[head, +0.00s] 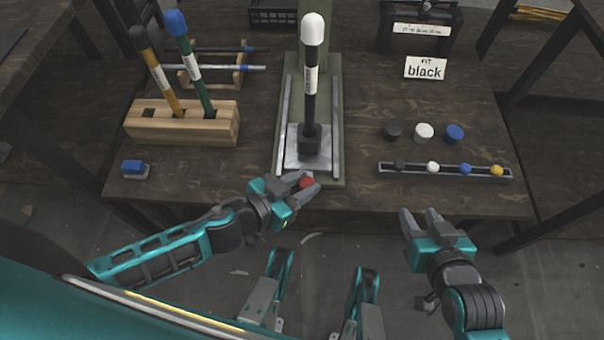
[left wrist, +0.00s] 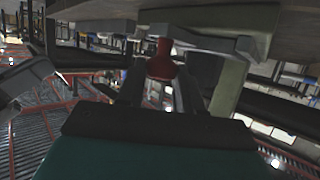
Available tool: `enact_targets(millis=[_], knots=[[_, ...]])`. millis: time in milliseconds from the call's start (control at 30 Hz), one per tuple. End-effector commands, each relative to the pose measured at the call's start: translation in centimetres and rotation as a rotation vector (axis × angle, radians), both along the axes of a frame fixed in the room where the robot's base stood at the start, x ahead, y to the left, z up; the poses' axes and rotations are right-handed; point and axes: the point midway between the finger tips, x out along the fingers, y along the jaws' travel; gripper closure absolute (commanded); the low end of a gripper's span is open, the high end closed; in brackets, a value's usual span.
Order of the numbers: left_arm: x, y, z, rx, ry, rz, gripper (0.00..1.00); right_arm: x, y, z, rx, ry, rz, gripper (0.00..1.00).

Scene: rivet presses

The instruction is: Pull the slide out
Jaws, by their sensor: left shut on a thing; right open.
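The slide (head: 295,161) is a pale metal plate between two rails on the green press base (head: 333,181). A black rod with a white knob (head: 312,29) stands upright over the slide in a dark block (head: 310,142). My left gripper (head: 302,183) is shut on a red knob (head: 307,182) at the front end of the slide. The red knob (left wrist: 162,62) also shows between the fingers in the left wrist view. My right gripper (head: 420,222) is open and empty, in front of the table edge.
A wooden block (head: 186,130) with two handled rods stands at left. A small blue-topped piece (head: 134,169) lies near the front left. Several loose caps and a tray (head: 444,172) of coloured caps are at right. A sign reading "black" (head: 426,69) stands behind them.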

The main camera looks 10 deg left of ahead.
Motion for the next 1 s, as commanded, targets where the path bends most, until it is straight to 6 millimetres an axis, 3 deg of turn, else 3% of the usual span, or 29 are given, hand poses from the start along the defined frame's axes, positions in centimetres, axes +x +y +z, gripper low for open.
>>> enact_targets(millis=[500,533,767,1000], knots=[[-0.57,-0.09,-0.12,0.001,0.004,-0.004,1.0,-0.06,-0.21,-0.05,-0.009,0.0,0.006,0.57],[-0.6,-0.11,-0.12,0.0,0.005,-0.004,0.63,-0.06,-0.21,-0.05,-0.009,0.0,0.006,0.57],[-0.46,-0.08,-0.08,0.0,0.004,-0.002,0.41,-0.05,-0.2,-0.07,-0.008,0.0,0.005,0.57],[-0.32,-0.06,-0.02,0.0,0.001,-0.001,0.4,-0.04,-0.13,-0.05,-0.006,0.0,0.004,0.57]])
